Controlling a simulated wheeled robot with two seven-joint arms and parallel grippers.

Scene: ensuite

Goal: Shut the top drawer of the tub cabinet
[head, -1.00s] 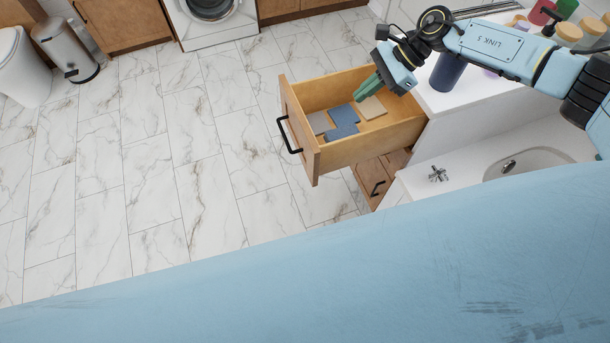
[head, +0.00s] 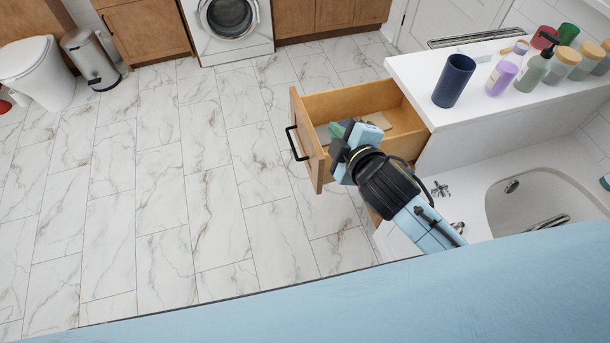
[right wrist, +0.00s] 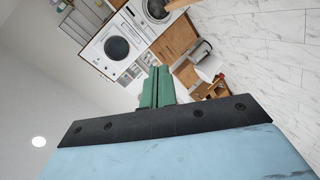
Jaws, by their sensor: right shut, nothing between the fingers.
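The top drawer (head: 313,158) of the tub cabinet stands pulled out, a wooden box with a black bar handle (head: 296,143) on its front. Flat cloths or tiles (head: 372,120) lie in it, partly hidden by my arm. My right gripper (head: 338,130) is over the near side of the drawer, just behind its front panel in the head view. Whether it touches the drawer is unclear. Its green fingers (right wrist: 157,88) are closed together and empty in the right wrist view. My left gripper is not in view.
A white counter (head: 425,95) holds a dark blue cup (head: 454,80) and several bottles and jars (head: 535,70). A white basin (head: 535,195) with taps is at the right. The marble floor (head: 200,180) left of the drawer is clear.

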